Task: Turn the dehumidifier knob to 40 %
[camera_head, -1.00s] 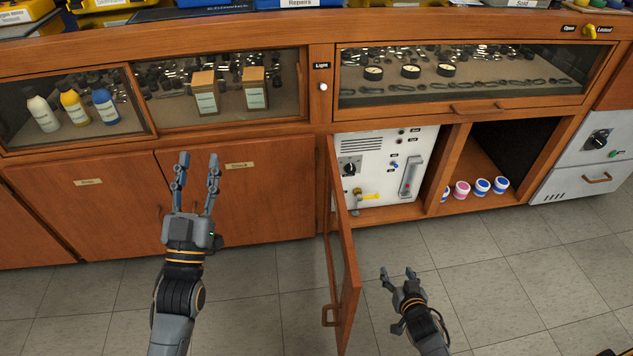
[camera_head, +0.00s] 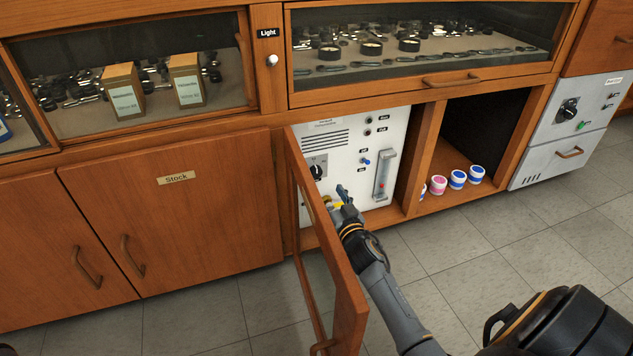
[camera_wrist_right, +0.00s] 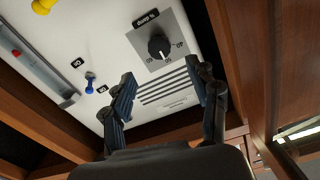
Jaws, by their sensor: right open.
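The dehumidifier knob (camera_head: 316,172) is black and round, on a white panel (camera_head: 345,130) inside the open cabinet. In the right wrist view, the knob (camera_wrist_right: 159,47) sits on a grey plate under a "% damp" label, seen upside down. My right gripper (camera_head: 341,197) is in front of the panel, below and right of the knob. In the wrist view its two fingers (camera_wrist_right: 167,75) are spread and empty, with the knob ahead between them, apart from it. My left gripper is out of view.
The open cabinet door (camera_head: 330,255) stands just left of my right arm. A blue switch (camera_head: 366,161) and a flow tube (camera_head: 384,175) are right of the knob. Several small jars (camera_head: 457,179) stand in the open compartment to the right. The floor in front is clear.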

